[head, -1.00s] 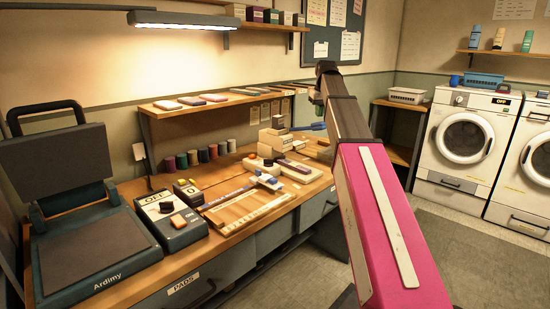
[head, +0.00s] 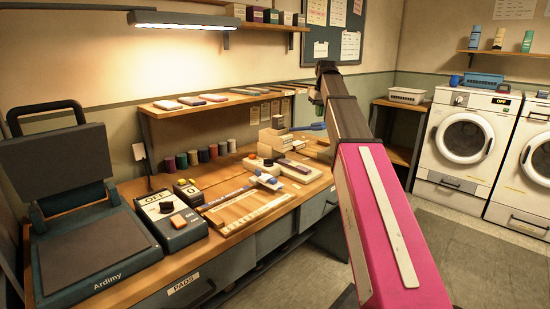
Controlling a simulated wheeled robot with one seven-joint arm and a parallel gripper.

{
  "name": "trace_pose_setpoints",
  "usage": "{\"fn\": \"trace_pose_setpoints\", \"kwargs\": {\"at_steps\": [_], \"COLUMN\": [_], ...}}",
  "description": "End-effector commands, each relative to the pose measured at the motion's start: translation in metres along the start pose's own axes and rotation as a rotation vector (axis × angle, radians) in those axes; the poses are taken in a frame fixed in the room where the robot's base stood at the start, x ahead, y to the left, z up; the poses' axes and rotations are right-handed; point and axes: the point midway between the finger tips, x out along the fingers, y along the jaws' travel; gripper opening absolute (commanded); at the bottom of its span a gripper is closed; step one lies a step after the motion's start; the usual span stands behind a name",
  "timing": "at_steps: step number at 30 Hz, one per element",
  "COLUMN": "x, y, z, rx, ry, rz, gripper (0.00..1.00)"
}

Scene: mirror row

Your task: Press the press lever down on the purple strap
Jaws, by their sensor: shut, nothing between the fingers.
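A purple strap (head: 296,167) appears to lie on a pale board (head: 303,174) at the far end of the bench. Behind it stands a beige block-like fixture (head: 274,140). A blue bar (head: 311,127), which may be the press lever, sticks out to its right, roughly level. My gripper (head: 316,99) is small and dark at the far end of my arm. It is shut and empty, and in the picture it sits above the blue bar. I cannot tell whether it is near the bar in depth. My arm hides part of the bench's far end.
A heat press (head: 95,250) with its lid raised and a control box (head: 172,222) stand at left. A wooden tray (head: 245,208) lies in front of the strap's board. A raised shelf (head: 215,103) runs behind. Washing machines (head: 465,140) stand right, with free floor before them.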

Motion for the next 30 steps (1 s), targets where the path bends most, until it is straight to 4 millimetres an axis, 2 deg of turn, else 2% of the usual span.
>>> {"fn": "trace_pose_setpoints", "kwargs": {"at_steps": [8,30], "x": [0.002,0.033], "y": [0.0,0.0], "z": [0.001,0.007], "rx": [0.0,0.0], "ry": [0.0,0.0], "rz": [0.0,0.0], "gripper": [0.0,0.0]}}
